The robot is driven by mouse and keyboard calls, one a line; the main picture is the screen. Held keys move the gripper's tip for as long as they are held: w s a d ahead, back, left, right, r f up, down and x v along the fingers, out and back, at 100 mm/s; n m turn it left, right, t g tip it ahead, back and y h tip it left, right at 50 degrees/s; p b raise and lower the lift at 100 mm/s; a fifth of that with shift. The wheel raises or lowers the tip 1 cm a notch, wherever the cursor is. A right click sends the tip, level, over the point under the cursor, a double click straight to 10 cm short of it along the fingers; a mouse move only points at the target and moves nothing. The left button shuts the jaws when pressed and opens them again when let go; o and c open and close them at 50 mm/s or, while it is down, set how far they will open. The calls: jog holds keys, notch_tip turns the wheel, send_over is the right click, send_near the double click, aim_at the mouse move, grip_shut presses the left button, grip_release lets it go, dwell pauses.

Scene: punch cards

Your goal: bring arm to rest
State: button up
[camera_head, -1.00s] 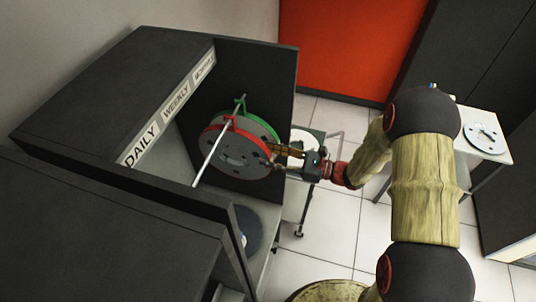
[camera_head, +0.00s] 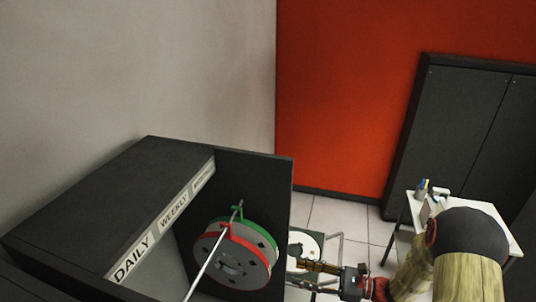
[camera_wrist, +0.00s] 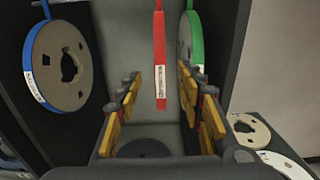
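My gripper (camera_head: 300,274) is at the right of the open dark cabinet in the head view, just clear of the reels. In the wrist view its two yellow-padded fingers (camera_wrist: 160,88) stand apart with nothing between the pads. A red-banded reel (camera_head: 226,266) hangs on a metal rod inside the cabinet, in front of a green-banded reel (camera_head: 262,236). In the wrist view the red band (camera_wrist: 160,60) shows edge-on beyond the fingers, with a white label. The green band (camera_wrist: 196,40) is to its right. Much of my arm is cut off at the lower right of the head view.
The cabinet (camera_head: 110,200) has DAILY and WEEKLY labels; its side panel is close to my gripper. A blue-banded reel (camera_wrist: 62,66) hangs at left in the wrist view. A small table with reels (camera_wrist: 250,130) stands right. A white table (camera_head: 480,205) stands beyond my arm.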

jog(key=s+f+n+g+h+b, duration=0.1)
jog(key=s+f+n+g+h, duration=0.25)
jog(key=s, duration=0.35)
jog(key=s+f+n+g+h+b, duration=0.2)
jog(key=s+f+n+g, duration=0.25)
jog(key=s, duration=0.25)
jog(key=s+d+n+t+h+b, duration=0.6)
jog(key=n+h+b, duration=0.5)
jog(key=b, duration=1.2)
jog(key=shift+s+r+n+t, duration=0.4)
jog(key=shift+s+n+t, duration=0.4)
jog(key=shift+n, duration=0.6)
jog(key=shift+w+h, duration=0.15)
jog(key=shift+h, duration=0.1)
